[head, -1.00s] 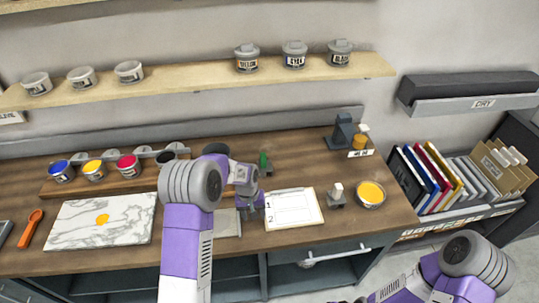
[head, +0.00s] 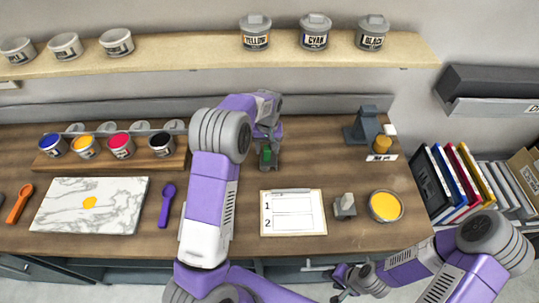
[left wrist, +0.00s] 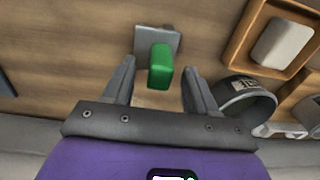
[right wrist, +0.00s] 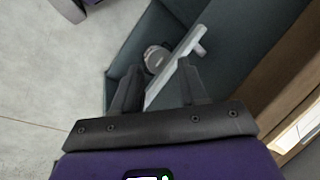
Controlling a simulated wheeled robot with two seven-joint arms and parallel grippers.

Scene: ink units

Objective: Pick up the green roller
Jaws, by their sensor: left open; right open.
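The green roller (head: 267,155) stands on a small grey base behind the clipboard in the head view. In the left wrist view the green part (left wrist: 160,66) shows between my open left fingers, with its grey base (left wrist: 157,40) beyond. My left gripper (head: 268,140) is open right at the roller, with no finger seen closed on it; it also shows in the left wrist view (left wrist: 159,85). My right gripper (head: 342,283) is open and empty, low in front of the table's front edge, near a grey drawer handle (right wrist: 178,65).
A clipboard (head: 293,226), a small grey stand (head: 345,206) and a yellow ink dish (head: 386,206) lie right of my left arm. Ink cups in a wooden rack (head: 110,160), a marble slab (head: 60,212) and a purple spatula (head: 167,205) lie left.

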